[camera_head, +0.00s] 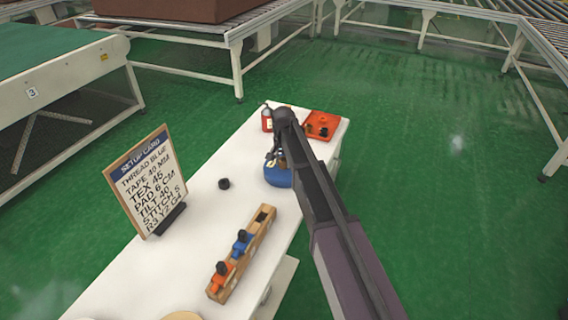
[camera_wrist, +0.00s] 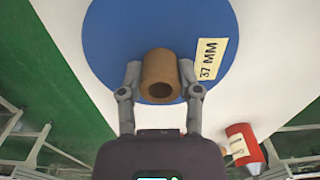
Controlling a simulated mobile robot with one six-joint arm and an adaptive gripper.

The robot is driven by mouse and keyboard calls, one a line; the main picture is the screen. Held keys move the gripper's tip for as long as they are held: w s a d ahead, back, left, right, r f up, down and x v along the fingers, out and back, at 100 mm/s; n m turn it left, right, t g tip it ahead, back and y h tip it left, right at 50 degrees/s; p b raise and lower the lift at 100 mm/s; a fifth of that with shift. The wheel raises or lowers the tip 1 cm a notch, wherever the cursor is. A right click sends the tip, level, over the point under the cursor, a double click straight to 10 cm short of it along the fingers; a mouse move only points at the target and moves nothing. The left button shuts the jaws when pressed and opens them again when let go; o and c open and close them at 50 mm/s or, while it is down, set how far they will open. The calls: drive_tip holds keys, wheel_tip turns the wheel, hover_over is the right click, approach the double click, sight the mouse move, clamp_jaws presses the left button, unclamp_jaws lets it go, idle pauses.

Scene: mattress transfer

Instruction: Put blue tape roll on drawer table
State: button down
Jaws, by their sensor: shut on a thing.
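The blue tape roll (camera_head: 277,179) is a flat blue disc near the right edge of the white table (camera_head: 205,205). In the wrist view the roll (camera_wrist: 115,45) has a brown cardboard core (camera_wrist: 160,66) and a label (camera_wrist: 211,59) reading 37 MM. My gripper (camera_wrist: 160,77) has one finger on each side of the core and is shut on it. In the head view my gripper (camera_head: 276,157) is just above the roll, partly hidden by my arm. I cannot tell whether the roll touches the tabletop. No drawer clearly shows.
A setup card (camera_head: 146,180) stands on the left, near a small black object (camera_head: 224,183). A wooden holder (camera_head: 243,254) has orange and blue spools. A red bottle (camera_head: 267,120) and an orange tray (camera_head: 321,125) are at the far end. Green floor is clear on the right.

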drive_tip(key=shift+f, duration=0.1)
drive_tip(key=shift+c, duration=1.4)
unclamp_jaws()
drive_tip(key=shift+r, duration=0.2)
wheel_tip(320, 180, up, 12)
drive_tip(key=p, duration=1.2)
drive_tip(key=shift+d, duration=0.1)
drive_tip(key=s+d+n, duration=0.4)
drive_tip(key=s+d, duration=1.9)
drive_tip(key=s, duration=0.2)
drive_tip(key=shift+s+d, duration=0.2)
drive_tip(key=shift+s, duration=0.05)
